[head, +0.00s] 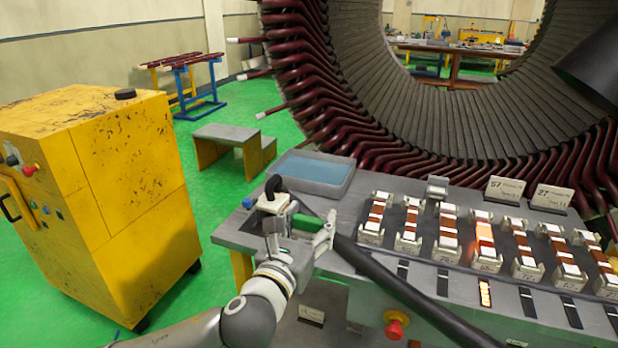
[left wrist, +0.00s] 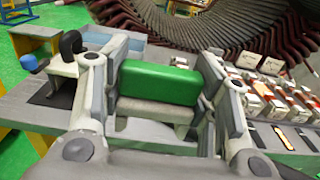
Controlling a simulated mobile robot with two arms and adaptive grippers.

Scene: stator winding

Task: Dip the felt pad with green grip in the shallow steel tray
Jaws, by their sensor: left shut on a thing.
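The felt pad with the green grip (left wrist: 160,82) sits between the fingers of my left gripper (left wrist: 158,90) in the left wrist view. Its pale lower part (left wrist: 155,112) shows below the green block. In the head view my left gripper (head: 301,229) is over the near left end of the grey bench and mostly hides the pad. The shallow steel tray (head: 350,183), with blue liquid in it, lies behind the gripper at the bench's far left corner. In the left wrist view the tray (left wrist: 98,34) is partly hidden by the left finger. My right gripper is not in view.
A pale block with a black handle (left wrist: 70,44) stands left of the gripper, by a blue knob (left wrist: 29,62). A dark bar (head: 400,288) crosses the bench. Rows of white-and-copper blocks (head: 448,233) stand to the right. The large stator (head: 440,120) rises behind.

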